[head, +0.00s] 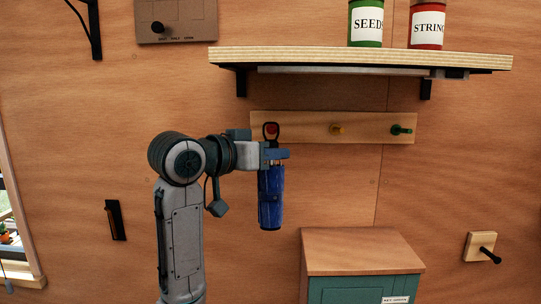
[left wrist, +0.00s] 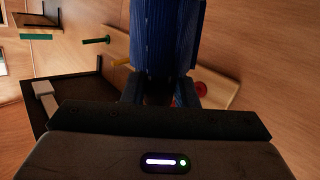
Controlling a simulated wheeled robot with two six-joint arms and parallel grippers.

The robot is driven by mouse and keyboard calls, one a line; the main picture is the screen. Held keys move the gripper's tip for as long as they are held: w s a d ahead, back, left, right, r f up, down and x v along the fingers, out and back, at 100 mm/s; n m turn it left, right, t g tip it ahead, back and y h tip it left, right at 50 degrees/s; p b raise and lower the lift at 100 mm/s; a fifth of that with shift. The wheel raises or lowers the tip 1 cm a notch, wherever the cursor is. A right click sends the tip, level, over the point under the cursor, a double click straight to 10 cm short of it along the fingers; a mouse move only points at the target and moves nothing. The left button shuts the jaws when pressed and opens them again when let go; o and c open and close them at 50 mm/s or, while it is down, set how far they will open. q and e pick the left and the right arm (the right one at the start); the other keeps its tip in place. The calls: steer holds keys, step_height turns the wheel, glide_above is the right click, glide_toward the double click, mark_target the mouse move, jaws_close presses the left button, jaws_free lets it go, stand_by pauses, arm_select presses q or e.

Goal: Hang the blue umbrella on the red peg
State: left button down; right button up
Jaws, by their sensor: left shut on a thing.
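The blue umbrella (head: 270,200) hangs upright, folded, below my left gripper (head: 276,153). My left gripper is shut on its upper end, and the umbrella also fills the top middle of the left wrist view (left wrist: 167,38). A dark loop (head: 265,125) at its top stands over the red peg (head: 272,129), which shows inside the loop in the head view. I cannot tell whether the loop is around the peg or only in front of it. The red peg also shows right of the gripper fingers in the left wrist view (left wrist: 201,88). My right gripper is out of view.
The wooden peg rail (head: 305,126) also carries a yellow peg (head: 336,129) and a green peg (head: 398,129). A shelf (head: 360,58) with a SEEDS tin (head: 366,24) and a STRING tin (head: 427,26) juts out above. A teal cabinet (head: 362,288) stands below right.

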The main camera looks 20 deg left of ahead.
arm_select(q)
steer(key=w+a+f, duration=0.1)
steer(key=w, duration=0.4)
steer(key=shift+w+a, duration=0.3)
steer(key=shift+w, duration=0.05)
stand_by(0.3)
steer(key=shift+f, duration=0.15)
stand_by(0.4)
